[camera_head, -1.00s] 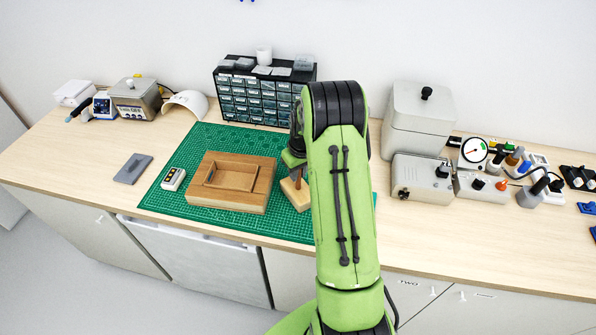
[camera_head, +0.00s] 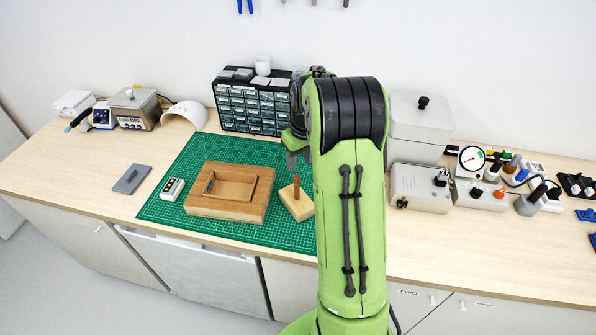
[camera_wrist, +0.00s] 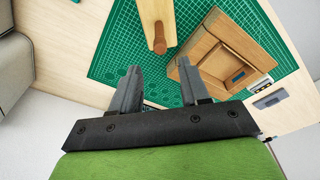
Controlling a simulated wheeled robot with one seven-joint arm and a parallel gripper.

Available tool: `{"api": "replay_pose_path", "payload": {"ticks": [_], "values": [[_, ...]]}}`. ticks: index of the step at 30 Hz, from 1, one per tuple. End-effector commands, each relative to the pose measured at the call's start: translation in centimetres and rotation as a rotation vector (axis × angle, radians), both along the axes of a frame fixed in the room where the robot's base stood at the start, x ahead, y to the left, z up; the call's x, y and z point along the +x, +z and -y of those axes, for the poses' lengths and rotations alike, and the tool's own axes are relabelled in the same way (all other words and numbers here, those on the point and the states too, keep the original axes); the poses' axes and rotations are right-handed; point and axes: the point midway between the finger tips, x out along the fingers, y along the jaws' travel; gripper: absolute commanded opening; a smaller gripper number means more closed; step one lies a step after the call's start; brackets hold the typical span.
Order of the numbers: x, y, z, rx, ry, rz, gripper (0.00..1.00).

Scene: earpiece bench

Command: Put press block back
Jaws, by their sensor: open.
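The press block (camera_head: 296,202) is a light wooden block with a darker upright peg handle. It stands on the green cutting mat (camera_head: 205,228), to the right of the wooden frame (camera_head: 228,192) and apart from it. It also shows in the wrist view (camera_wrist: 158,28), beyond my fingertips. My gripper (camera_head: 294,158) is above and behind the block in the head view, partly hidden by my arm. In the wrist view its two fingers (camera_wrist: 134,88) are spread with nothing between them.
A grey flat plate (camera_head: 132,179) and a small device (camera_head: 172,189) lie left of the frame. The drawer cabinet (camera_head: 254,105) stands behind the mat. Grey boxes (camera_head: 420,188) and a dial gauge (camera_head: 471,158) stand at right. The front left bench is clear.

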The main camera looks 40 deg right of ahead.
Motion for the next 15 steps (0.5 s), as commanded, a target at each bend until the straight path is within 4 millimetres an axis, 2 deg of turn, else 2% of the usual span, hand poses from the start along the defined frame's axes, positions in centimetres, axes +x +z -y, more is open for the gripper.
{"api": "replay_pose_path", "payload": {"ticks": [3,5,8,10,12,15], "values": [[-0.2,1.3,-0.1,-0.001,0.001,0.002,0.45],[-0.4,2.4,-1.0,-0.006,0.005,0.011,0.45],[-1.8,5.8,-4.2,-0.023,0.016,0.045,0.45],[-3.7,8.7,-7.5,-0.036,0.022,0.078,0.45],[-6.1,11.0,-10.5,-0.044,0.030,0.112,0.45],[-10.2,13.3,-14.3,-0.049,0.036,0.163,0.45]]}}
